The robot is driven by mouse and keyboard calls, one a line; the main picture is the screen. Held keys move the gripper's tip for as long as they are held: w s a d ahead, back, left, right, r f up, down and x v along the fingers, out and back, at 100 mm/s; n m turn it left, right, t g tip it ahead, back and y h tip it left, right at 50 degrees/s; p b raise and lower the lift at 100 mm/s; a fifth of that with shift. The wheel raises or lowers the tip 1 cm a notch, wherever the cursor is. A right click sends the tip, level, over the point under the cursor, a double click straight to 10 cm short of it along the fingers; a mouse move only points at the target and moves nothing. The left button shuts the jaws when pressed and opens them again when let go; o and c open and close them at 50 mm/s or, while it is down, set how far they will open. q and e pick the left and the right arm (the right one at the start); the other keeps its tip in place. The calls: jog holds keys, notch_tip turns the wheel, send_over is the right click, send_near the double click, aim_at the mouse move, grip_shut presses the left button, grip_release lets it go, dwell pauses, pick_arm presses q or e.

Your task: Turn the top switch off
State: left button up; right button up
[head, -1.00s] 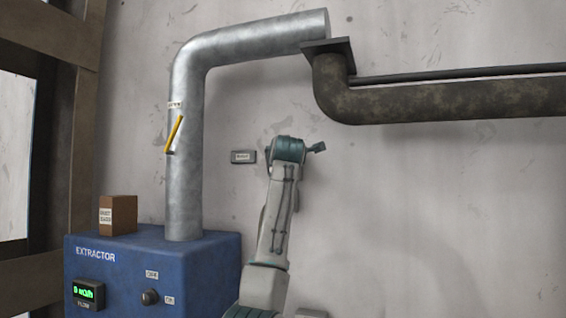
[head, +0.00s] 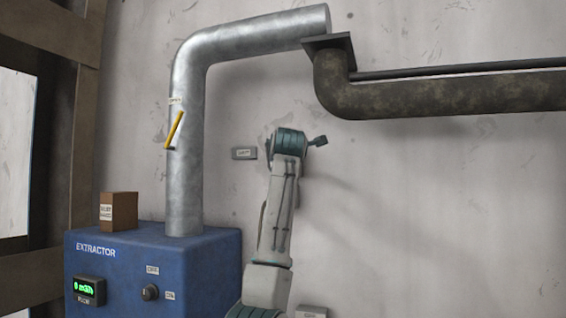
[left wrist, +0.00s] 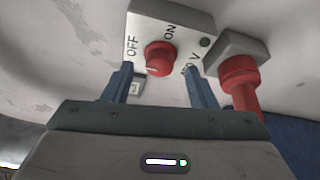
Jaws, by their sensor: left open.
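In the left wrist view a grey switch box (left wrist: 185,20) carries a round red knob (left wrist: 160,58) with OFF printed to its left and ON above it. A pale mark shows on the knob's lower left; I cannot tell for sure which label it points to. My left gripper (left wrist: 158,72) is open, with one blue finger on each side of the knob. I cannot tell whether the fingers touch it. In the head view an arm of mine rises from the bottom centre, and its fingers are not clearly visible. The red knob is not visible there. My right gripper is not in view.
A red plug (left wrist: 239,80) sits right of the switch box. In the head view stand a blue extractor (head: 125,265) with a black knob (head: 150,293), a brown box (head: 120,212), a silver duct (head: 187,190) with a yellow lever (head: 175,130), and a dark pipe (head: 440,98).

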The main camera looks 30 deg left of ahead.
pick_arm(q)
jog(key=b+v, duration=0.3)
jog(key=v, duration=0.6)
jog(key=shift+b, duration=0.35)
jog(key=shift+w+f, duration=0.1)
